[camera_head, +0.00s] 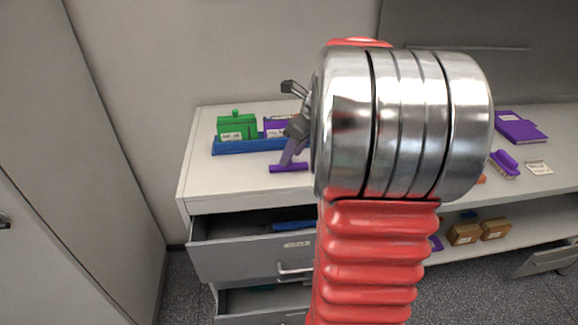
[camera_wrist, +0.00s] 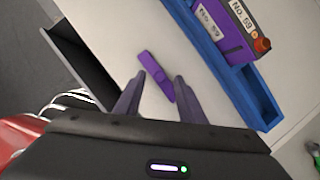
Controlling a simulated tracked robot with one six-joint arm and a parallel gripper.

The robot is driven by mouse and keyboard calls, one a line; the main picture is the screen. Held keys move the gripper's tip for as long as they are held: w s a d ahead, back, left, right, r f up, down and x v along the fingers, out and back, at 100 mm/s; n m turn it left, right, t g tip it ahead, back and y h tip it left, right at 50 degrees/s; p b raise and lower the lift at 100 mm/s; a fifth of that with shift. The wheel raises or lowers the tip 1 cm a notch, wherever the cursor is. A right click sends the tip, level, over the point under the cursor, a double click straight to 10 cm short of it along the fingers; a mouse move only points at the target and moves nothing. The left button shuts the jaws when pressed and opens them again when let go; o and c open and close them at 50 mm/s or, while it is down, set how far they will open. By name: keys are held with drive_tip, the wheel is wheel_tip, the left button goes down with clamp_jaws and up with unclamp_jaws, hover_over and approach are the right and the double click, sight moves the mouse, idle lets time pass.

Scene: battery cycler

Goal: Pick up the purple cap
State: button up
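The purple cap (camera_wrist: 155,73) is a flat, elongated purple piece lying on the white worktop in the wrist view. In the head view it shows as a short purple bar (camera_head: 289,168) near the worktop's front edge. My gripper (camera_wrist: 159,82) is open, with its two fingers pointing down toward the cap. In the wrist view the cap lies slantwise across the gap between the fingertips. No contact shows, and I cannot tell the exact height. In the head view my gripper (camera_head: 290,153) is partly hidden by my arm.
A blue tray (camera_wrist: 222,72) lies just right of the cap in the wrist view, holding a purple labelled battery (camera_wrist: 231,35). A green battery (camera_head: 236,127) stands in it too. An open drawer (camera_head: 245,258) juts out below the worktop. A purple book (camera_head: 520,127) and brush (camera_head: 504,164) lie farther right.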

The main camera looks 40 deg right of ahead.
drive_tip(key=shift+x, duration=0.95)
drive_tip(key=shift+c, duration=0.2)
clamp_jaws()
